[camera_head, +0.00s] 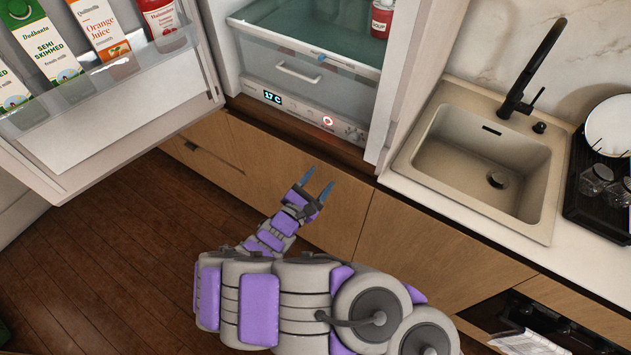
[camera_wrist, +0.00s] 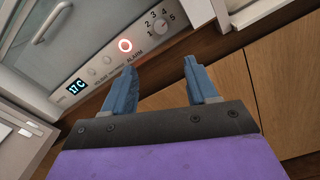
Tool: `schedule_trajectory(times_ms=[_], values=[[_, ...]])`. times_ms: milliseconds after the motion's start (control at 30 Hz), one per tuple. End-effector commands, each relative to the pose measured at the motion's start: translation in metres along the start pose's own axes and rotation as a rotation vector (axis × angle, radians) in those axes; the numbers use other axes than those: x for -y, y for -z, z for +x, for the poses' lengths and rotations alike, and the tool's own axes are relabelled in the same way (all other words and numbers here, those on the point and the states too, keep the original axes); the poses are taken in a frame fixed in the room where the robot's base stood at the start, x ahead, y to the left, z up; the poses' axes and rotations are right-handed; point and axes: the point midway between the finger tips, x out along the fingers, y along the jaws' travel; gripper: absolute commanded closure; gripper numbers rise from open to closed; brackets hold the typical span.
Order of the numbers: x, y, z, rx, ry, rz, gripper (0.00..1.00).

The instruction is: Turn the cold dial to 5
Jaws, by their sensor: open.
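The cold dial (camera_wrist: 160,23) is a small round knob with numbers from 1 to 5 around it. It sits at the right end of the fridge's white control panel, and its pointer is too small to read. In the head view the dial (camera_head: 356,132) is on the strip below the clear drawer. My gripper (camera_wrist: 160,68) is open and empty, its two blue fingers apart. In the head view my gripper (camera_head: 318,178) is below and in front of the panel, clear of the dial.
The panel has a lit display (camera_wrist: 76,87) and a glowing red alarm light (camera_wrist: 125,45). The open fridge door (camera_head: 120,95) with cartons stands at left. Wooden cabinet fronts (camera_head: 335,215) lie below the fridge. A sink (camera_head: 480,165) is at right.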

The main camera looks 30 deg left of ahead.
Motion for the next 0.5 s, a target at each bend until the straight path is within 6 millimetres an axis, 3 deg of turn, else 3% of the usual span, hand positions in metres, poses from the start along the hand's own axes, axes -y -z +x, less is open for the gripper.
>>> schedule_trajectory(times_ms=[500], values=[[0.0017, 0.0002, -0.0097, -0.001, 0.006, 0.001, 0.42]])
